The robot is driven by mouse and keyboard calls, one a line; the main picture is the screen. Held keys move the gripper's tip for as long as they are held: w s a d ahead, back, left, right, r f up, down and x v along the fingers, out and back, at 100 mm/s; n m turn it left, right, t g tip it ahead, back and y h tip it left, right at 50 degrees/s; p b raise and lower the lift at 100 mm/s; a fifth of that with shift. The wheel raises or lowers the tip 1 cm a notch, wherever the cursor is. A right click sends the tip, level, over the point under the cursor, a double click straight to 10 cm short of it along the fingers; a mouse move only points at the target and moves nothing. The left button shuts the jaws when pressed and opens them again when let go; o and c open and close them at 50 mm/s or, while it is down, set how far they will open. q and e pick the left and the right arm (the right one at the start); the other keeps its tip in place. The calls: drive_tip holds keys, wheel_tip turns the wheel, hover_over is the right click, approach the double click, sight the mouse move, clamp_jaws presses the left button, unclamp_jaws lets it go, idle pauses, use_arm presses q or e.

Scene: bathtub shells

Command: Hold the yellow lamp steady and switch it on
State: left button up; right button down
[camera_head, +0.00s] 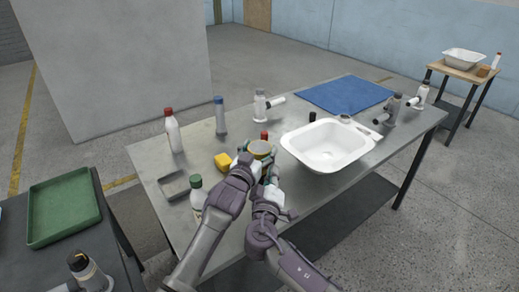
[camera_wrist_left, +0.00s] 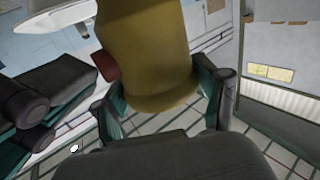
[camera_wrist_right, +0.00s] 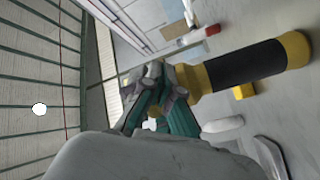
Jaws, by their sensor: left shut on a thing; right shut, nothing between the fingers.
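The yellow lamp (camera_head: 262,148) is a yellow cylinder with a wide black band; the band shows in the right wrist view (camera_wrist_right: 248,65). My left gripper (camera_head: 250,160) is shut on the lamp and holds it near the front edge of the metal table. In the left wrist view the lamp's yellow body (camera_wrist_left: 150,50) stands between the two fingers. My right gripper (camera_head: 268,179) is shut and empty, just below the left one. In the right wrist view its closed fingertips (camera_wrist_right: 163,80) are close to the lamp's yellow end; I cannot tell whether they touch.
A white basin (camera_head: 327,160) stands right of the grippers. A blue mat (camera_head: 345,94) lies flat at the back right.

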drive_tip(key=shift+w+a, duration=0.1)
idle(0.3)
drive_tip(key=shift+s+d, duration=0.35)
drive_tip(key=shift+s, duration=0.1)
drive_tip(key=s+d, duration=0.3)
drive_tip(key=s, duration=0.2)
drive_tip(key=shift+d, duration=0.3)
use_arm(q)
drive_tip(key=o, duration=1.3)
